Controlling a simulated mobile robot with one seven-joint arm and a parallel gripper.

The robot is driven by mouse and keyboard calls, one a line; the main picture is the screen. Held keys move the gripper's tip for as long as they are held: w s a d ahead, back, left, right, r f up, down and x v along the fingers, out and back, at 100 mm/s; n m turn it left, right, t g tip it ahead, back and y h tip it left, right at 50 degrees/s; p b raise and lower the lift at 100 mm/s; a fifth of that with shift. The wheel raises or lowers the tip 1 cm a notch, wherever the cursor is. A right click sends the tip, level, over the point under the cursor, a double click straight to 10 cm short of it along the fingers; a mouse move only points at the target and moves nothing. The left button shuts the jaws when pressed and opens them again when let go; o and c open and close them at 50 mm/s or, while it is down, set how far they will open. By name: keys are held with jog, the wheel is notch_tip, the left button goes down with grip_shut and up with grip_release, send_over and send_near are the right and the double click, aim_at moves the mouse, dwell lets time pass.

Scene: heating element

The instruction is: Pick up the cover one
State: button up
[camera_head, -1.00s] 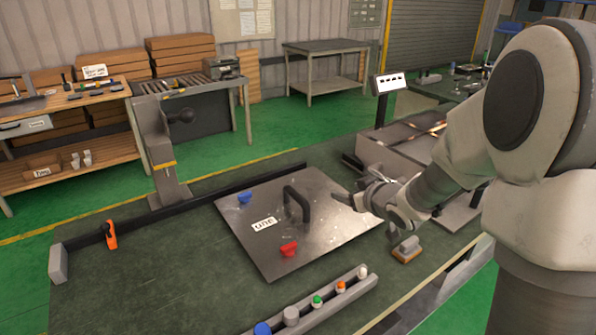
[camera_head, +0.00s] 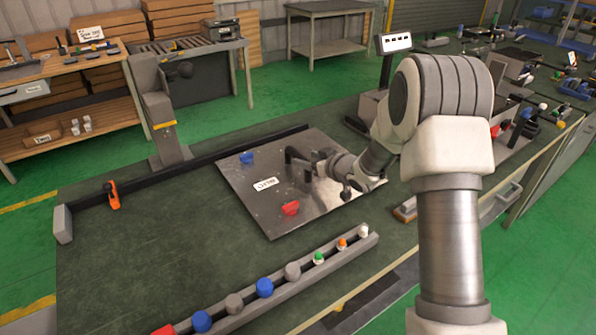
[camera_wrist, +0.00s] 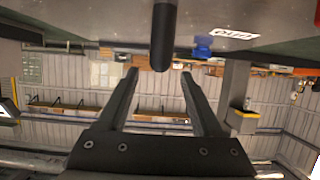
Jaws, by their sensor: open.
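The cover is a flat grey metal plate (camera_head: 240,195) lying on the dark green workbench, with a white label (camera_head: 265,184), a blue knob (camera_head: 247,157) and a red knob (camera_head: 291,208) on it. Its dark upright handle (camera_head: 292,158) stands near the plate's middle. My gripper (camera_head: 318,163) is low over the plate, right beside the handle. In the wrist view my gripper (camera_wrist: 161,72) is open, and the handle (camera_wrist: 163,38) shows as a dark bar between and above the fingertips. Whether a finger touches the handle I cannot tell. The label (camera_wrist: 233,33) and blue knob (camera_wrist: 203,47) also show there.
A rail with several coloured buttons (camera_head: 292,271) runs along the bench front. An orange clamp (camera_head: 112,195) sits on the dark bar at the left. A grey post (camera_head: 158,110) stands behind the plate. The left part of the bench top is clear.

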aim_at(301, 155)
jog(key=shift+x, duration=3.05)
grip_shut()
jog(key=shift+r, duration=0.2)
